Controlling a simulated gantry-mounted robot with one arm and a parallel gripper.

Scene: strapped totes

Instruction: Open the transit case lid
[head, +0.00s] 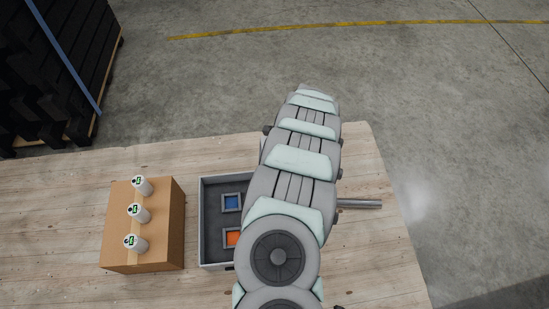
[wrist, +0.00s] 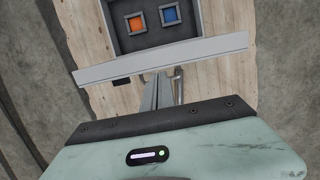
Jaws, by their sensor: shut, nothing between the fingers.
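The transit case (head: 201,225) is a grey box on the wooden table, and its dark interior shows in the head view. Its right part is hidden behind my arm. Inside are a blue square piece (head: 232,202) and an orange square piece (head: 233,238). The wrist view also shows the interior, with a long pale grey bar (wrist: 160,62) across its near side; it looks like the raised lid seen edge-on. My gripper (wrist: 160,88) is shut and empty, just below this bar in the wrist view. Whether it touches the bar I cannot tell.
A cardboard box (head: 170,235) with three white cylinders (head: 139,213) on top stands left of the case. A grey rod (head: 361,204) shows right of my arm. The table (head: 60,215) is clear at far left. Dark stacked goods (head: 55,75) stand beyond it.

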